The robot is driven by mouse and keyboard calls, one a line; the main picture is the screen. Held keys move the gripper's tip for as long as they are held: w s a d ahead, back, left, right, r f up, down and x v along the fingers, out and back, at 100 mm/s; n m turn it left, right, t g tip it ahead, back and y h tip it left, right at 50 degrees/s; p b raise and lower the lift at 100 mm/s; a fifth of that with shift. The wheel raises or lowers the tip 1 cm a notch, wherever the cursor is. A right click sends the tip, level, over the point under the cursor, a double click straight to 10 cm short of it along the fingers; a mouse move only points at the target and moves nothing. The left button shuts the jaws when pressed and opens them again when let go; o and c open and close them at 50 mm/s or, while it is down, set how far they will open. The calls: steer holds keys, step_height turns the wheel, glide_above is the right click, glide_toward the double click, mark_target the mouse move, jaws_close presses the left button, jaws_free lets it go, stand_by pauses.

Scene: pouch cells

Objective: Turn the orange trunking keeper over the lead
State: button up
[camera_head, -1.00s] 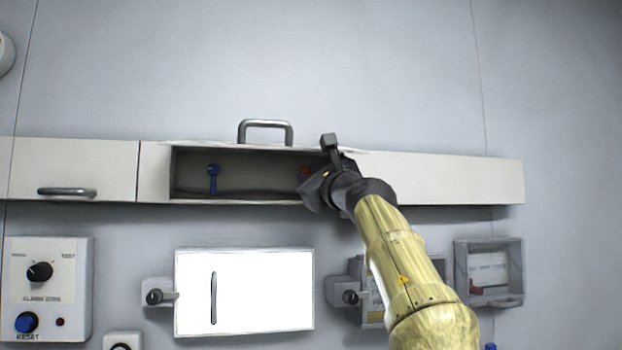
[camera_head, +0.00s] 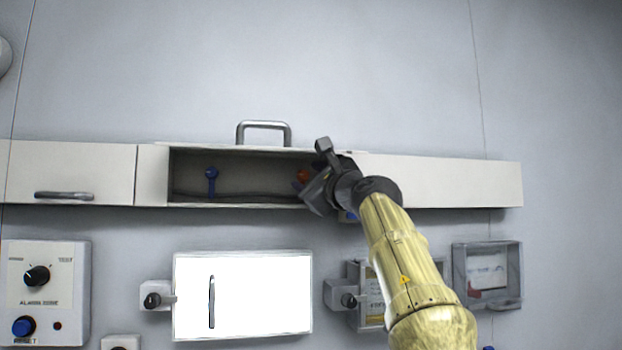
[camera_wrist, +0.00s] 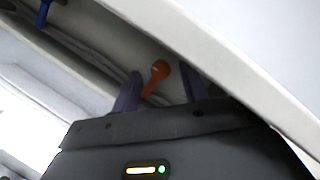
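The orange trunking keeper (camera_head: 303,175) sits inside the open trunking (camera_head: 153,175), near the right end of the opening, partly hidden by my gripper in the head view. In the wrist view the keeper (camera_wrist: 159,70) shows a round head and a short arm slanting down-left. My gripper (camera_wrist: 161,75) is open, its two fingers on either side of the keeper; I cannot tell whether they touch it. The dark lead (camera_head: 245,196) runs along the trunking floor; it also shows in the wrist view (camera_wrist: 85,62). Whether the keeper's arm crosses the lead is hidden.
A blue keeper (camera_head: 212,178) stands left in the trunking. Below are a white panel (camera_head: 255,295), a grey box (camera_head: 372,300) and an alarm box (camera_head: 45,290). The wall above is clear.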

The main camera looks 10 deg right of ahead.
steer(key=shift+m, duration=0.3)
